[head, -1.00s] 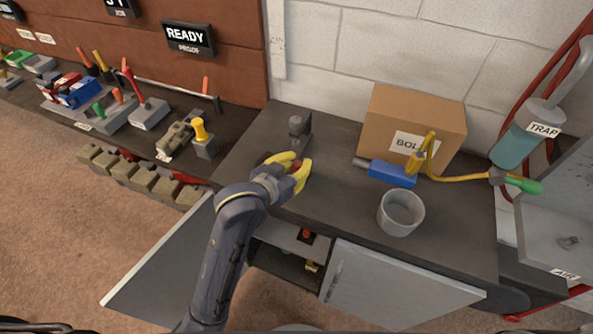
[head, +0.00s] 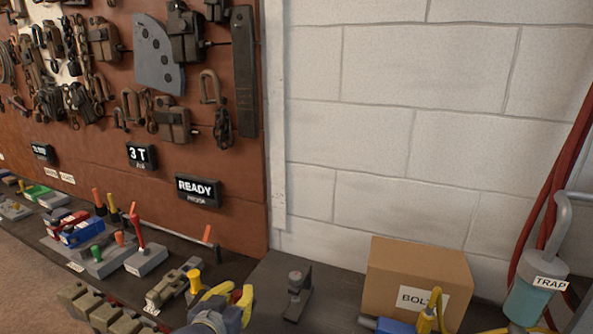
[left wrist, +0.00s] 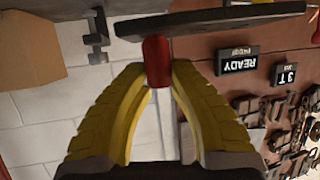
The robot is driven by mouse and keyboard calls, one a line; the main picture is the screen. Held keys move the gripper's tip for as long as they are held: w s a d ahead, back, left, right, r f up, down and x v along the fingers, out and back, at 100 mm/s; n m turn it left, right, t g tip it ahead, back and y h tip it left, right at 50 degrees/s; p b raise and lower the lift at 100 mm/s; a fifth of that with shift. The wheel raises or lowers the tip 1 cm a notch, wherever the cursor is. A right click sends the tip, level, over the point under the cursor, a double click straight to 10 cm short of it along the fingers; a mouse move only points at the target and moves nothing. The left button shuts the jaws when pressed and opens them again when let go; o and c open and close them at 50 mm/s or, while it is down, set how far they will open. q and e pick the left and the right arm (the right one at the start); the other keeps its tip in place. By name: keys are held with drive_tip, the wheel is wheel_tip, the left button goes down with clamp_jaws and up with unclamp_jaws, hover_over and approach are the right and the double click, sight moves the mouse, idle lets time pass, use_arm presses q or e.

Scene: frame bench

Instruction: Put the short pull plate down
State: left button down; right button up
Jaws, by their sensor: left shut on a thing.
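My left gripper (head: 240,293) shows at the bottom edge of the head view, left of a small grey bench fixture (head: 297,290). In the left wrist view its yellow fingers (left wrist: 158,75) are shut on a red grip (left wrist: 156,60). A long, thin dark plate (left wrist: 225,20) lies just past this grip and seems joined to it; I take it for the short pull plate. I cannot tell from these frames whether the plate touches a surface. In the head view the plate is hidden. My right gripper is not in view.
A cardboard box (head: 415,275) stands on the dark bench, with a blue tool (head: 392,326) before it. Left are a READY sign (head: 198,190), a yellow-knobbed block (head: 194,283) and red-handled tools (head: 147,258). A trap bottle (head: 537,295) is at right.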

use_arm(q)
drive_tip(key=a+y, duration=0.1)
drive_tip(key=a, duration=0.1)
drive_tip(key=a+n+y, duration=0.1)
drive_tip(key=a, duration=0.2)
drive_tip(key=shift+a+n, duration=0.2)
drive_tip(key=shift+n, duration=0.1)
drive_tip(key=shift+s+a+f, duration=0.15)
drive_tip(key=shift+a+f, duration=0.05)
drive_tip(key=shift+a, duration=0.35)
drive_tip(key=shift+d, duration=0.1)
